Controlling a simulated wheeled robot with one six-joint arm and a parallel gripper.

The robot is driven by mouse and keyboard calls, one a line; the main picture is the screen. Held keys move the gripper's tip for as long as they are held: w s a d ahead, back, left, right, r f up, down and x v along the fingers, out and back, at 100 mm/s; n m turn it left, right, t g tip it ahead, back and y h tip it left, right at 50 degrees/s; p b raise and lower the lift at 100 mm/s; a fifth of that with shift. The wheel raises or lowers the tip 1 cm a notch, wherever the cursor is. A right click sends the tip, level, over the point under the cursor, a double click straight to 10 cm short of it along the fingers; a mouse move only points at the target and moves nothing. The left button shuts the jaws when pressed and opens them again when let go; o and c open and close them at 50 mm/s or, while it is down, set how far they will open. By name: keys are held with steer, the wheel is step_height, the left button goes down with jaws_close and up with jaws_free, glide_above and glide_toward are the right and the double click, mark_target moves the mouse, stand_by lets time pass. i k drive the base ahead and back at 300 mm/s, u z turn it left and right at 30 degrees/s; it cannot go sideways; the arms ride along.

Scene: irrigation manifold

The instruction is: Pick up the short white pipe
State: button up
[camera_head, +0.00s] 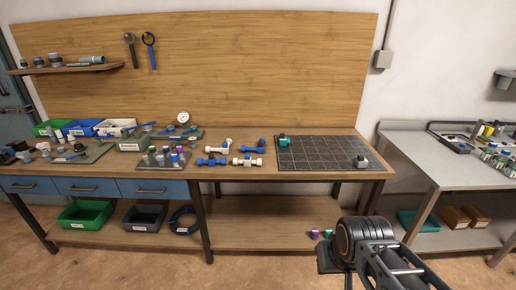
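Several small white and blue pipe pieces lie on the front middle of the wooden workbench (310,172). One mostly white piece (219,147) lies behind a blue piece (211,161). Another white piece (248,161) lies to its right, in front of a blue fitting (253,149). At this size I cannot tell which of them is the short white pipe. My arm shows at the lower right, in front of the bench and apart from these pieces. No gripper fingers can be made out.
A dark grid mat (320,155) with a teal-black fitting (283,140) and a grey-white fitting (361,161) covers the bench's right side. Trays and bins crowd its left. A grey side table (410,155) stands at right. Bare bench shows around the pipe pieces.

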mark_target(247, 162)
steer(key=u, duration=0.5)
steer(key=i, duration=0.45)
steer(key=u, duration=1)
steer(key=i, duration=1.5)
steer(key=z, duration=0.85)
steer(key=i, duration=0.25)
steer(key=z, duration=0.4)
